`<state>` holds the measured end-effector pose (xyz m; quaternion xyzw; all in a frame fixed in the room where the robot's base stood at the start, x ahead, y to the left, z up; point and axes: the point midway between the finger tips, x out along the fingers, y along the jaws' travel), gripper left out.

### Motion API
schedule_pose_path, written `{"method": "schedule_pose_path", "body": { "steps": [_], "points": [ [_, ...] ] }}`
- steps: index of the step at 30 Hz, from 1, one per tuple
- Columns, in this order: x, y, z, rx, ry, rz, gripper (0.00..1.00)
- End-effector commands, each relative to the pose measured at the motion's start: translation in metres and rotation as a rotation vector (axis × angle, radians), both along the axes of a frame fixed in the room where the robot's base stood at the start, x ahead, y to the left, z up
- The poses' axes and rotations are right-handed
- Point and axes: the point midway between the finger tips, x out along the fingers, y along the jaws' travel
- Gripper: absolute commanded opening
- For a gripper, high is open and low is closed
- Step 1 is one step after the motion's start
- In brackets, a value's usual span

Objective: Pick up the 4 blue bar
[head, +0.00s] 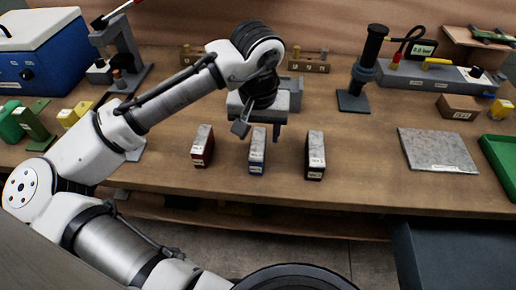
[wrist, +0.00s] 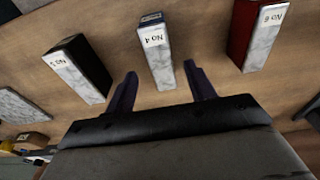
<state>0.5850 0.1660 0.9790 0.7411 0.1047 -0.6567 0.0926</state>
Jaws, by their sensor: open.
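The blue bar (head: 257,152) stands on the wooden bench, in the middle of a row of three bars. It has blue sides, a pale marbled top and a white label. In the wrist view the blue bar (wrist: 158,55) shows its label "No 4". My gripper (head: 258,132) is open and empty, above the bar's far end in the head view. In the wrist view my gripper (wrist: 160,70) has one finger on each side of the bar's near end, with gaps on both sides. I cannot tell how high the fingertips are above the bar.
A red bar (head: 202,146) stands to the left and a black bar (head: 315,156) to the right, both clear of my fingers. A grey marbled plate (head: 437,150) lies farther right, beside a green tray (head: 500,165). Small blocks and fixtures line the bench's back.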

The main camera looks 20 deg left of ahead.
Motion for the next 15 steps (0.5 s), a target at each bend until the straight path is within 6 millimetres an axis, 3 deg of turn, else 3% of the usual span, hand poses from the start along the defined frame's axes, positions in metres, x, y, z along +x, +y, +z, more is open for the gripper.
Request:
{"method": "schedule_pose_path", "body": {
  "steps": [9,15],
  "points": [
    [0.000,0.002,-0.041,-0.001,0.002,0.000,0.55],
    [0.001,0.002,-0.047,-0.001,0.000,-0.001,0.55]
  ]
}}
